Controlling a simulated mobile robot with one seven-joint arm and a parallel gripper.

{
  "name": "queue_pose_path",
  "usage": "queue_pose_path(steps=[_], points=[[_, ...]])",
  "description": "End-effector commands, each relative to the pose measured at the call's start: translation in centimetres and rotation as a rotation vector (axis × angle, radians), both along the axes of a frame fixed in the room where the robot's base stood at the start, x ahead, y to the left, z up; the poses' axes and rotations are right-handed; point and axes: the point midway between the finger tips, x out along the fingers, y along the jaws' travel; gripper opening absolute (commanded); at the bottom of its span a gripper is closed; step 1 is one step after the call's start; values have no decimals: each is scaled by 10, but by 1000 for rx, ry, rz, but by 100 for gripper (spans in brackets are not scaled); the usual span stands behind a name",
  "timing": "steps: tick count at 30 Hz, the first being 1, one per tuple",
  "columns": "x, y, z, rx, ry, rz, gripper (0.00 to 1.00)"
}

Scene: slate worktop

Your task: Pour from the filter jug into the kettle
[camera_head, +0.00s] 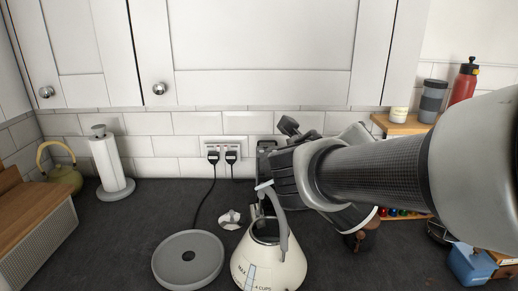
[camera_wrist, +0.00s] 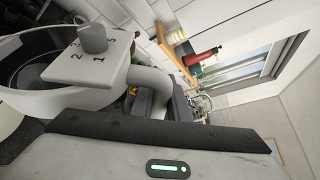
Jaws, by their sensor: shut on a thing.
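The cream kettle (camera_head: 262,271) stands upright on the worktop at the bottom middle of the head view, its top open and its grey handle arching over. My gripper (camera_head: 280,172) is above and just behind the kettle. It is shut on the filter jug (camera_wrist: 118,74), whose white lid with a numbered dial and pale handle fill the left of the wrist view. In the head view the jug is mostly hidden behind my gripper and arm. Its tilt is hard to tell, and no water stream shows.
A grey round base (camera_head: 205,263) and a small white lid-like piece (camera_head: 231,218) lie left of the kettle. Plugs (camera_head: 222,156) with cords are at the wall. A paper roll (camera_head: 110,165), a yellow kettle (camera_head: 65,177) and a blue item (camera_head: 468,264) stand farther out.

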Motion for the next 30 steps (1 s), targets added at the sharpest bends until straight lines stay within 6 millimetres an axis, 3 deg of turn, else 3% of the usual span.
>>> queue_pose_path(steps=[30], points=[[1,2,7,-28,5,0,0]])
